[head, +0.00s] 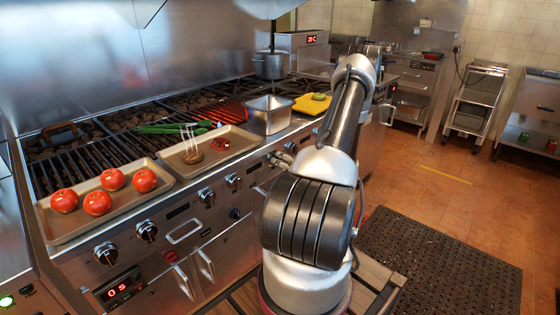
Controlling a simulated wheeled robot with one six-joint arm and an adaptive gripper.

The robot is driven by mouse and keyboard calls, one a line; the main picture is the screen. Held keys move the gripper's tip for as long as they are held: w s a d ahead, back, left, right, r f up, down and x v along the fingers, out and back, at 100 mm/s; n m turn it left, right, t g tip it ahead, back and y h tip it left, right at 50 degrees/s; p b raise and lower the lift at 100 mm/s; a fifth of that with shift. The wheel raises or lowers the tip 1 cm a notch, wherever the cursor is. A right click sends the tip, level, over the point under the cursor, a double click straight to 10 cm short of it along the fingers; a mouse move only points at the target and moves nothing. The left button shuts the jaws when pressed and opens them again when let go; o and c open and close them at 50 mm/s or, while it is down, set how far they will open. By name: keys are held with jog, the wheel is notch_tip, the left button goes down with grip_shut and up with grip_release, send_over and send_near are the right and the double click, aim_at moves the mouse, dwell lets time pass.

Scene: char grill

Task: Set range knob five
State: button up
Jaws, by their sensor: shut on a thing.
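A row of range knobs runs along the stove's slanted front panel in the head view. From the left they are a first knob (107,253), a second (147,231), a third (207,196) and a fourth (233,181), silver with dark faces. My gripper (282,159) is small and partly hidden behind my own arm, at the panel right of the fourth knob. It appears shut on the fifth knob there. The knob's pointer angle cannot be made out.
A tray with several tomatoes (73,232) and a second tray (176,163) rest on the stove's front edge. A steel pan (268,128) and yellow board (312,105) stand farther along. Oven handles (183,232) stick out below the knobs. A dark mat (440,265) covers the floor at right.

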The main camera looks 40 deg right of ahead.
jog(key=shift+m, duration=0.5)
jog(key=o, duration=1)
jog(key=shift+s, duration=0.1)
jog(key=s+d, duration=0.1)
jog(key=s, duration=1.1)
